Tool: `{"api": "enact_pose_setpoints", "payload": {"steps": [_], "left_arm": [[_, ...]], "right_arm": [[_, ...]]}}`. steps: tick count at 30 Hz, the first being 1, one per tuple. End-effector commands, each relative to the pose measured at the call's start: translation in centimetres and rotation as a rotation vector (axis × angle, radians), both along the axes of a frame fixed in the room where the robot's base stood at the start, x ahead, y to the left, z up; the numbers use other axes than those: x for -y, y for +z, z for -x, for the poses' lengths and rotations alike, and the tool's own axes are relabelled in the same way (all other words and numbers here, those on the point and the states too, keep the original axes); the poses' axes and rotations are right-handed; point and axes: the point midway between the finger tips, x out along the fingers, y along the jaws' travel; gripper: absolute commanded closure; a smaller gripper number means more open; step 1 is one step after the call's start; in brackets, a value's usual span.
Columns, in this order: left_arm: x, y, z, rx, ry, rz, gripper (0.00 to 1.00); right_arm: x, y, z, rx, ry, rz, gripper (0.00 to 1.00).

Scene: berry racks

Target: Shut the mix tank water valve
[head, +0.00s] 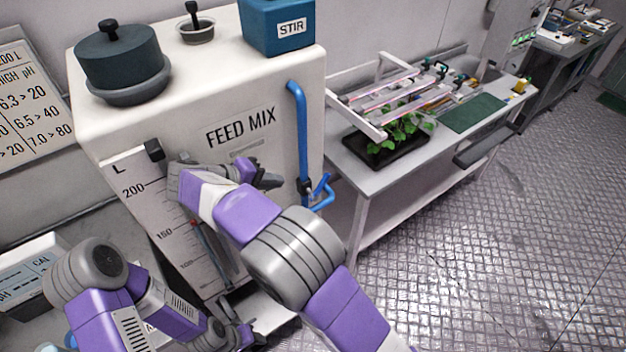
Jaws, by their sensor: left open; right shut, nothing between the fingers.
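The mix tank (225,95) is a cream box marked FEED MIX. A blue water pipe (299,120) runs down its right side to a dark valve fitting (305,187). A blue lever (322,185) slants up and right beside the fitting, above a bent blue pipe end. My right gripper (274,181) is shut and empty in front of the tank, left of the fitting with a gap in the picture. My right arm crosses the tank's lower front and hides part of it. My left gripper (246,336) is open, low at the tank's foot, and partly hard to make out.
A level scale (145,195) with a black block (154,150) is on the tank's front. A stir box (277,25) and dark lidded pot (122,60) stand on top. A bench (375,180) with a plant tray (385,153) stands close right. Floor at right is clear.

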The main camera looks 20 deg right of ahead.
Motion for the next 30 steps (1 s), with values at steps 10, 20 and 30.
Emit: {"api": "enact_pose_setpoints", "payload": {"steps": [10,20,30], "left_arm": [[0.0,-0.1,0.0,0.0,0.0,0.0,0.57],[0.0,0.0,0.0,0.0,0.0,0.0,0.57],[0.0,0.3,0.0,0.0,0.0,0.0,0.57]], "right_arm": [[3.0,-2.1,-1.0,-0.004,-0.003,0.001,1.0],[8.4,-5.9,-2.9,-0.005,-0.002,0.0,1.0],[10.9,-7.7,-3.9,-0.004,0.001,-0.001,1.0]]}}
